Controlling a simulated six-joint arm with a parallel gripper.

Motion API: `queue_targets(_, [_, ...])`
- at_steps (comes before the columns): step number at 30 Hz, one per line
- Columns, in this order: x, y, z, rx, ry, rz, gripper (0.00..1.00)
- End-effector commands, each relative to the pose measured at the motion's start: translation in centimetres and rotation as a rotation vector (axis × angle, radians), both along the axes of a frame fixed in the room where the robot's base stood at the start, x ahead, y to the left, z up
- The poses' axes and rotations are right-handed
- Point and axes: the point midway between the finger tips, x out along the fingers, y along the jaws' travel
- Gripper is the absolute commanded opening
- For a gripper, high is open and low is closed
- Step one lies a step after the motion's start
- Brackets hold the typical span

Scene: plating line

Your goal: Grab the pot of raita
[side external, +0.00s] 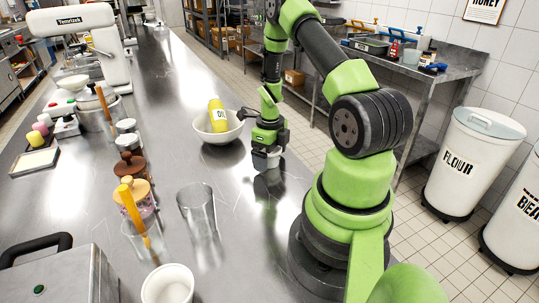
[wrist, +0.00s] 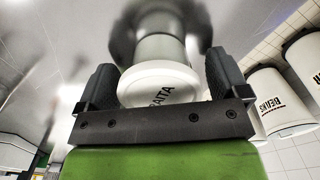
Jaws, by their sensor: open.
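The pot of raita (wrist: 158,84) shows in the wrist view, with a white lid lettered "RAITA" facing the camera. It sits between the two fingers of my gripper (wrist: 160,80), which are open on either side of it. A gap shows between the pot and the right finger; on the left I cannot tell whether they touch. In the side external view my gripper (side external: 268,150) points down at the steel counter (side external: 240,195). The pot (side external: 273,161) is mostly hidden there by the gripper, with only a pale part showing.
A white bowl (side external: 210,134) holding a yellow oil bottle (side external: 217,112) stands just left of my gripper. A clear glass (side external: 197,208) and a white bowl (side external: 168,286) stand nearer the camera. Jars and a mixer (side external: 85,50) line the left side. The counter's right edge is close.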

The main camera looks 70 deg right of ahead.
Motion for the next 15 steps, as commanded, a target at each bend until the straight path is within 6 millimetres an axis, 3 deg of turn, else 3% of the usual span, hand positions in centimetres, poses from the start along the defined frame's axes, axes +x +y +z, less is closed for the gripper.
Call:
queue_targets(1, [0.0,0.0,0.02,0.0,0.0,0.0,0.88])
queue_targets(6, [0.0,0.0,0.03,0.0,0.0,0.0,0.49])
queue_targets(7, [0.0,0.0,0.04,0.0,0.0,0.0,0.45])
queue_targets(15, [0.02,-0.02,0.17,-0.001,-0.001,0.0,0.45])
